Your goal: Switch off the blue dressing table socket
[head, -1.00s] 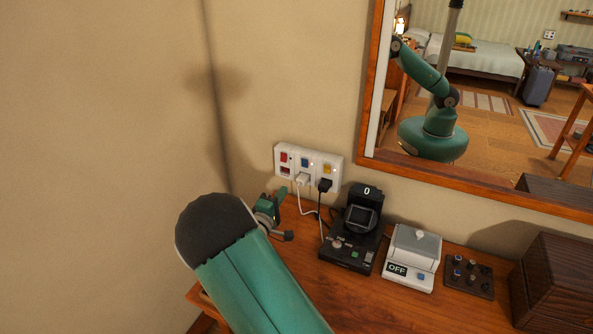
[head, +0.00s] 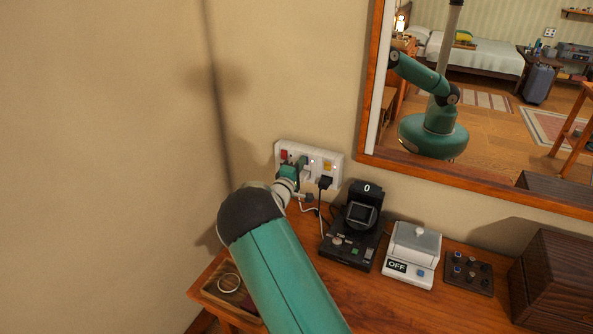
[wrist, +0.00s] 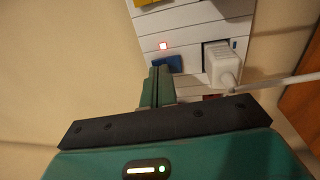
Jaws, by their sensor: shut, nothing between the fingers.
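The white socket panel (head: 336,161) is on the wall above the dressing table. In the wrist view, its blue switch (wrist: 167,63) has a lit red indicator (wrist: 163,45) beside it. A white plug (wrist: 222,66) sits to the right of the switch. My gripper (wrist: 158,72) is shut and empty, its tips at the lower left edge of the blue switch; I cannot tell if they touch. In the head view, my gripper (head: 300,166) is in front of the panel and hides most of the blue switch.
A black plug (head: 325,183) with a cable is in the panel's right part. A black device (head: 352,247), a white box reading OFF (head: 411,252), a knob panel (head: 468,273) and a dark wooden box (head: 553,285) stand on the table. A mirror (head: 470,183) hangs above.

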